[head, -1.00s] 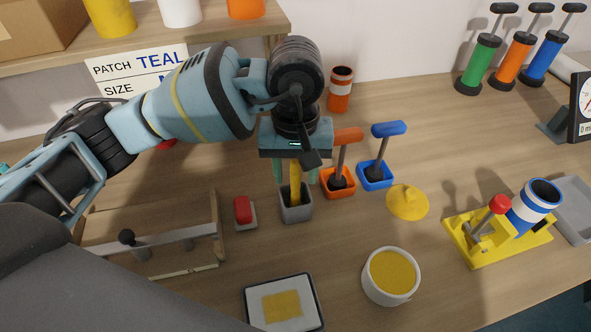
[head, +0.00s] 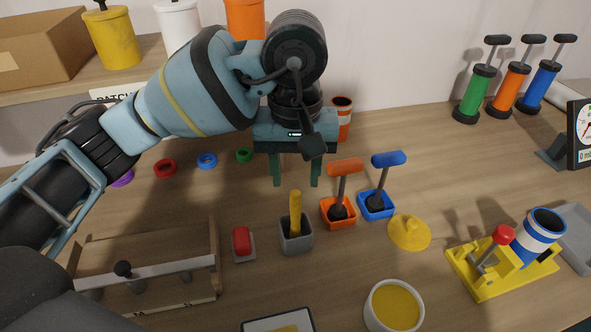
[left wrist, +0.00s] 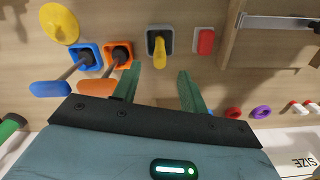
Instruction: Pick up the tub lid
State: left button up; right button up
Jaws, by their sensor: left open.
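My left gripper (head: 297,183) is open and empty. It points down above the yellow-handled tool (head: 296,212) in its grey holder, to the left of and behind the lid. My right gripper is out of view.
Orange (head: 340,212) and blue (head: 376,206) holders with upright-handled tools stand between my left gripper and the lid. A red block (head: 241,241) on a grey base is at left. A yellow stand (head: 485,272) with a blue-and-white cylinder (head: 537,238) is at right.

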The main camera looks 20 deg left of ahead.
aim_at(408, 233)
jog(key=k+l, duration=0.2)
jog(key=k, duration=0.3)
jog(key=k+l, duration=0.2)
jog(key=k, duration=0.25)
